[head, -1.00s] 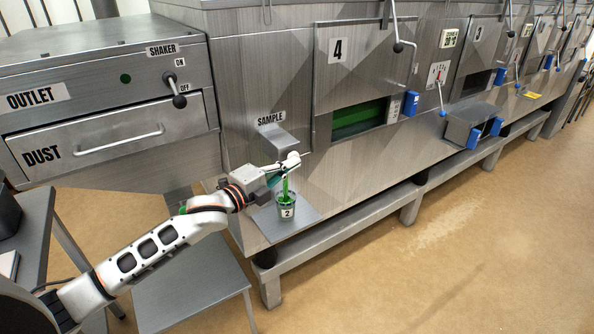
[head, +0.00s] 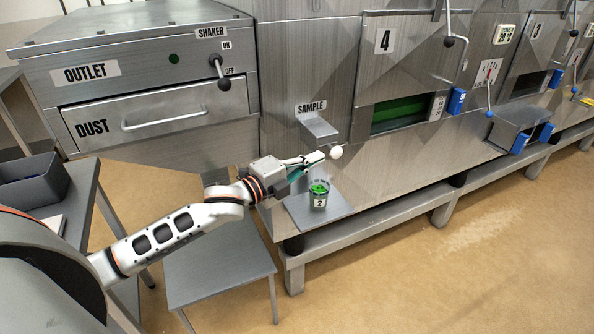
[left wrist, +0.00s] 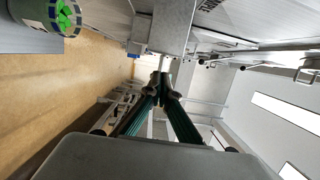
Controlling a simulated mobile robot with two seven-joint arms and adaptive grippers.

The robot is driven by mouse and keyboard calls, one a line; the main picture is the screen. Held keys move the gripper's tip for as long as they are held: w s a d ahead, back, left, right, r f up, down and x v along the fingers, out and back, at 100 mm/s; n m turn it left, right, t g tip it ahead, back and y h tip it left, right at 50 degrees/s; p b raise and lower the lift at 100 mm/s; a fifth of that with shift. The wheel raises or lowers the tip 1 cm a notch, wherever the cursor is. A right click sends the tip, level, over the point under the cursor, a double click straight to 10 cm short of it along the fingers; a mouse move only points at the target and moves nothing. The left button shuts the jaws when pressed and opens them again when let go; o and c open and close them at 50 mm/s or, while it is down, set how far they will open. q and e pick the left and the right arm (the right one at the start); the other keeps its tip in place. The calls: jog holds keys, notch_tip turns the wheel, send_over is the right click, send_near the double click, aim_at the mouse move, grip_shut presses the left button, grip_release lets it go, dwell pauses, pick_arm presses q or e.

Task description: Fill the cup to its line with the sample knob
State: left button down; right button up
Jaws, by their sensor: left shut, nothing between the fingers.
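The cup (head: 319,197), labelled 2, stands upright on a small grey shelf below the SAMPLE spout (head: 319,126). Green material fills it to near the rim. It also shows at the top left of the left wrist view (left wrist: 52,28). I cannot make out where the level is against its line. The round white sample knob (head: 336,152) sticks out from the machine front under the spout. My left gripper (head: 321,157) is shut and empty, its fingertips beside the knob; I cannot tell if they touch. Its fingertips meet in the left wrist view (left wrist: 163,77). My right gripper is out of view.
The grey shelf (head: 338,208) has bare room around the cup. A low grey table (head: 218,268) stands in front. The DUST drawer (head: 160,112) and the SHAKER lever (head: 221,75) are at the left. Hatch 4 (head: 395,116) is to the right.

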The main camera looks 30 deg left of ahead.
pick_arm(q)
jog(key=v, duration=0.8)
jog(key=shift+d, duration=0.4)
jog(key=shift+s, duration=0.1)
dwell(0.4)
